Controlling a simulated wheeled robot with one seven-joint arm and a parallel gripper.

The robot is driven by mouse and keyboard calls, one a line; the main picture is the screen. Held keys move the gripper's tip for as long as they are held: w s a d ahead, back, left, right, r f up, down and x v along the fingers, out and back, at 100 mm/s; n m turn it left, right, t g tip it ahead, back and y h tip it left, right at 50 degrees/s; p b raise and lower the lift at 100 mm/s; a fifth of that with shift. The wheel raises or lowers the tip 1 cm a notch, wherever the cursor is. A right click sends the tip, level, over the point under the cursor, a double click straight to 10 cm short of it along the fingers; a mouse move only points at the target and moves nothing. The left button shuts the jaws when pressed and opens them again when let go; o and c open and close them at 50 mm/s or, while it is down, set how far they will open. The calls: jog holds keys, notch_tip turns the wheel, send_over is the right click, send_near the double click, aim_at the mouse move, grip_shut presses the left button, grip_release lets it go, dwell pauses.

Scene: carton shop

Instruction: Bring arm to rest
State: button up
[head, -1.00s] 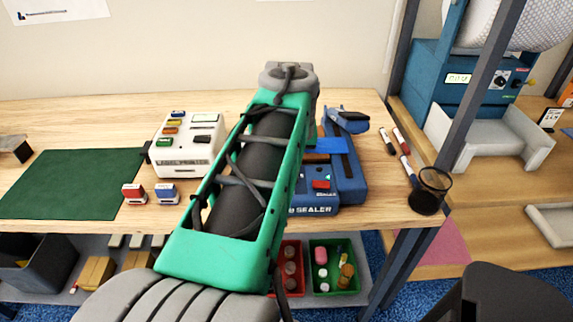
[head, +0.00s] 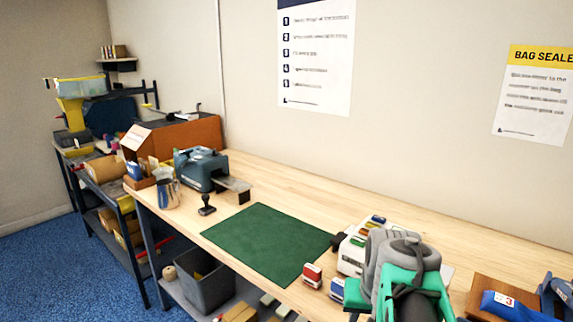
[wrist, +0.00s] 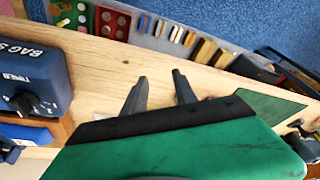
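My arm (head: 412,288), green and grey, shows at the lower right of the head view, over the front of the workbench near the white label machine (head: 352,252). My gripper is not visible in the head view. In the wrist view my gripper (wrist: 160,78) has two dark fingers standing apart with only the bench's wooden top (wrist: 100,75) showing between them. It is open and holds nothing.
The green mat (head: 268,243) lies clear. Two stamps, one red (head: 312,275) and one blue (head: 337,289), stand beside my arm. A blue bag sealer (wrist: 30,85) is close at left in the wrist view. A blue tape machine (head: 200,168) stands farther left.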

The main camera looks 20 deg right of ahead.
jog(key=a+f+n+y, duration=0.1)
jog(key=a+f+n, duration=0.25)
jog(key=a, duration=0.55)
jog(key=a+f+n+y, duration=0.1)
jog(key=a+f+n, duration=0.3)
jog(key=a, duration=0.6)
notch_tip(320, 180, up, 7)
jog(key=w+m+p, duration=0.1)
jog(key=w+p, duration=0.1)
jog(key=p, duration=0.2)
jog(key=shift+a+h+p, duration=0.2)
jog(key=shift+h+p, duration=0.1)
jog(key=shift+p, duration=0.05)
